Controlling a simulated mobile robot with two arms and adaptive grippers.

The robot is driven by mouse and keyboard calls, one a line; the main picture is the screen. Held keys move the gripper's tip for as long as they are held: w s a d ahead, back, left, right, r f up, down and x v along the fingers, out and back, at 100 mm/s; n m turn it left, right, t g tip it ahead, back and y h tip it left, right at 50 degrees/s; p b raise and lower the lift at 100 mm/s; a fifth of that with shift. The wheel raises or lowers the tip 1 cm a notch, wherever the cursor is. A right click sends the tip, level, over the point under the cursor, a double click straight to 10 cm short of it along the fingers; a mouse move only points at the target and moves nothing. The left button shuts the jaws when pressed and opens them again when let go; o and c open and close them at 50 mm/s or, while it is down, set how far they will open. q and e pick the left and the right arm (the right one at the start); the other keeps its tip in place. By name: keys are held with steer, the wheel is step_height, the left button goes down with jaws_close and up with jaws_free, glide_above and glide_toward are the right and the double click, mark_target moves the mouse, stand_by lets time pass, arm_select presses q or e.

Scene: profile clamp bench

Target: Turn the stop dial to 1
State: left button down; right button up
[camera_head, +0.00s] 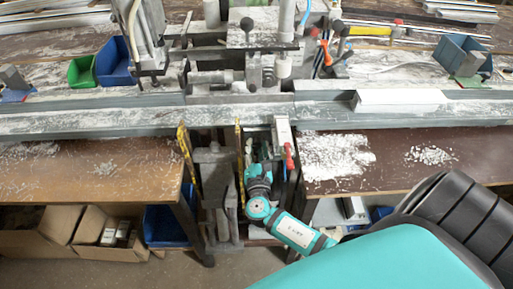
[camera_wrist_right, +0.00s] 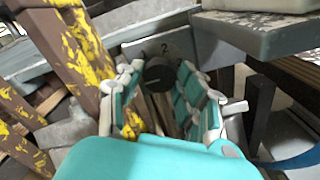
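The stop dial (camera_wrist_right: 158,71) is a dark round knob on a grey plate (camera_wrist_right: 185,44) in the wrist view. A digit that looks like 2 is marked on the plate just above it. My right gripper (camera_wrist_right: 160,76) is open, with one fingertip on each side of the dial. I cannot tell whether either fingertip touches it. In the head view my right gripper (camera_head: 260,168) is low, under the front edge of the bench, and the dial is hidden there. My left gripper is not in view.
A yellow-and-brown worn post (camera_wrist_right: 78,62) stands close left of my right gripper. A grey ledge (camera_wrist_right: 262,36) overhangs at upper right. The long metal rail (camera_head: 90,121) runs above my arm. Cardboard boxes (camera_head: 42,228) sit below the bench.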

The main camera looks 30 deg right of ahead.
steer(key=c, duration=0.6)
steer(key=shift+o, duration=0.2)
steer(key=shift+f+m+b, duration=0.2)
steer(key=shift+m+b, duration=0.4)
steer(key=shift+b, duration=0.3)
steer(key=m+b, duration=0.7)
steer(key=shift+f, duration=0.1)
steer(key=shift+r+m+b, duration=0.2)
steer(key=shift+m+b, duration=1.6)
steer(key=shift+b, duration=0.05)
steer(key=o, duration=1.1)
steer(key=shift+o, duration=0.2)
